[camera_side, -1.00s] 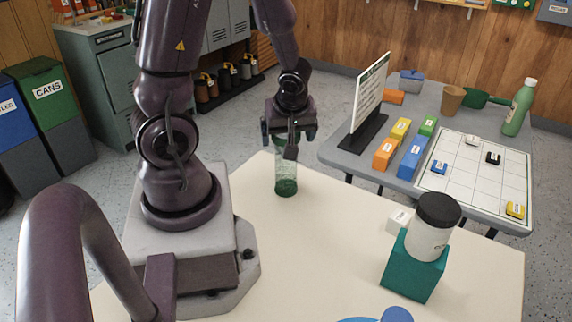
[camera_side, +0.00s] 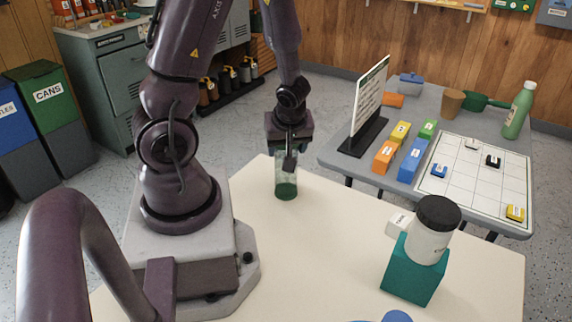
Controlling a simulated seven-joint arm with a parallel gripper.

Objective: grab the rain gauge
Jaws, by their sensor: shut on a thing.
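The rain gauge (camera_side: 286,189) is a clear cylinder with a green lower part. It stands upright near the far edge of the cream table (camera_side: 335,235). My gripper (camera_side: 288,162) is above it, pointing down, with its fingers at the gauge's upper part. It is shut on the gauge. The gripper hides the gauge's top, and the far finger is hard to make out.
A white jar with a dark lid (camera_side: 430,235) sits on a teal block (camera_side: 412,275) at the right of the table, beside a small white labelled box (camera_side: 399,222). A grey side table (camera_side: 345,155) holds coloured blocks, a sign and a green bottle (camera_side: 518,112).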

